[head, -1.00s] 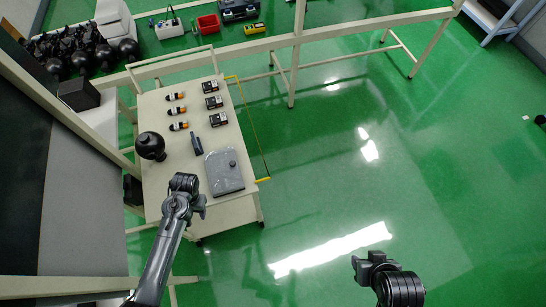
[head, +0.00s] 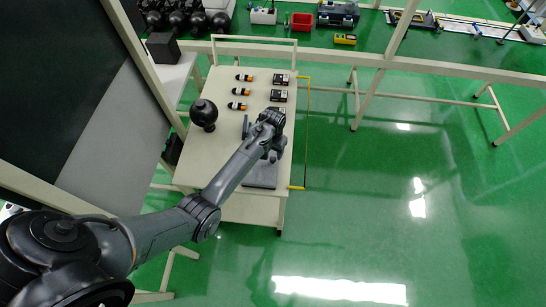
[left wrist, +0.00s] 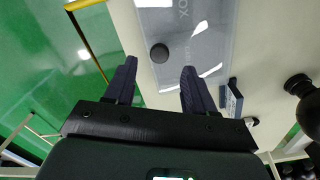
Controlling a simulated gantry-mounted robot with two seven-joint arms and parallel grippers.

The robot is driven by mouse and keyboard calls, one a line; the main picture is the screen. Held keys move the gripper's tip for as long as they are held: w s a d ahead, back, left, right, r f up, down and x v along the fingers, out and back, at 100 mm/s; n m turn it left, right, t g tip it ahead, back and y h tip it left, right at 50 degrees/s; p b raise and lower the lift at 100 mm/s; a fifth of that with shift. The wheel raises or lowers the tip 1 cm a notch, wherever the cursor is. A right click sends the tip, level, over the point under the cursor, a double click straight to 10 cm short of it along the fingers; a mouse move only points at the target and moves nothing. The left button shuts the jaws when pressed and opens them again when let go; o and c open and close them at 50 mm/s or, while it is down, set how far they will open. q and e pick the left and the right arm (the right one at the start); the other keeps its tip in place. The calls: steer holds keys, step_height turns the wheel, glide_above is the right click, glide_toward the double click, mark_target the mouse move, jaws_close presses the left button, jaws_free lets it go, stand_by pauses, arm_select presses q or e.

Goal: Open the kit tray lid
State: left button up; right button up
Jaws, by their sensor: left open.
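The kit tray (head: 260,177) is a flat grey box on the cream cart. My left gripper (left wrist: 160,78) is open and empty above the lid. The knob appears between its two fingers, a little beyond the tips. In the head view the left gripper (head: 274,150) hangs over the tray, its fingertips unclear. My right gripper is out of view.
On the cart (head: 225,155) stand a black ball-shaped camera (head: 204,114), a dark upright tool (head: 245,127), several orange-tipped cylinders (head: 238,105) and small black boxes (head: 280,95). A yellow rail (head: 307,130) runs along the right side. Green floor to the right is clear.

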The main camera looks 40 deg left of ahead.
mark_target(273, 159)
arm_select(q)
steer(key=shift+f, duration=2.45)
jaws_close()
